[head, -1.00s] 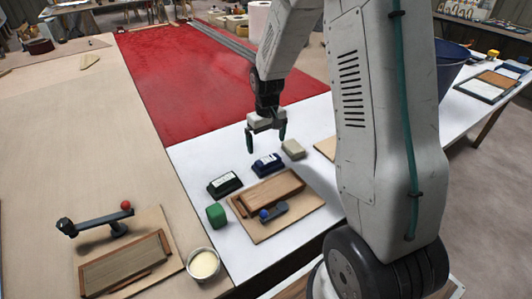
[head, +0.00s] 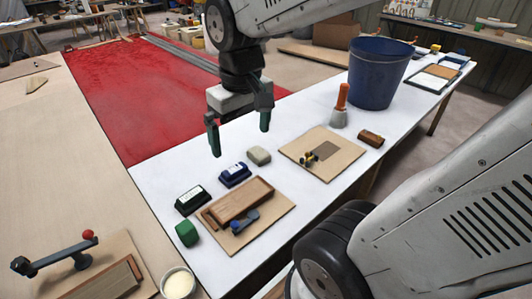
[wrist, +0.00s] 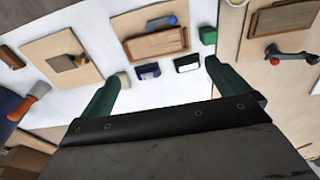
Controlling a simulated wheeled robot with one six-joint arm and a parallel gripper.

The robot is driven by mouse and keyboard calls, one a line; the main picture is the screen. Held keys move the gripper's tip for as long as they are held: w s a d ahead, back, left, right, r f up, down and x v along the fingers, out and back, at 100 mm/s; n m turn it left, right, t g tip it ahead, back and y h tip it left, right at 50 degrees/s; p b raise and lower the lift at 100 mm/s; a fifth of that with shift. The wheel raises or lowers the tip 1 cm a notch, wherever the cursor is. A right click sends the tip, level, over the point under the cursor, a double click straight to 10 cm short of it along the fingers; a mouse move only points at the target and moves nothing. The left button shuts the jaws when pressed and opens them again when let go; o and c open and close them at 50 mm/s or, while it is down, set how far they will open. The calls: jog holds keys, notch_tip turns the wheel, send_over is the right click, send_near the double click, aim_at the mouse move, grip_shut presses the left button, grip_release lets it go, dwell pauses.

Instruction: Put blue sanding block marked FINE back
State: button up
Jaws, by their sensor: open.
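A blue block (head: 235,175) with a white label sits on the white tabletop (head: 290,215); the label's wording is too small to read. It also shows in the wrist view (wrist: 148,71), between the fingertips in the picture. My gripper (head: 240,140) is open and empty, pointing down above the table, apart from the block. Its two green fingers also show in the wrist view (wrist: 163,72). A similar dark block with a white label (head: 192,200) sits to the left of the blue one, and a plain pale block (head: 259,155) to its right.
A board with a wooden block and blue-knobbed tool (head: 262,232) and a green block (head: 187,234) lie in front. Another board (head: 345,160), an orange-handled tool (head: 341,105), a brown block (head: 371,138) and a blue bucket (head: 378,75) are to the right.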

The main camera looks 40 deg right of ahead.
jog(key=s+a+r, duration=0.1)
jog(key=s+a, duration=0.1)
jog(key=s, duration=0.7)
jog(key=shift+s, duration=0.35)
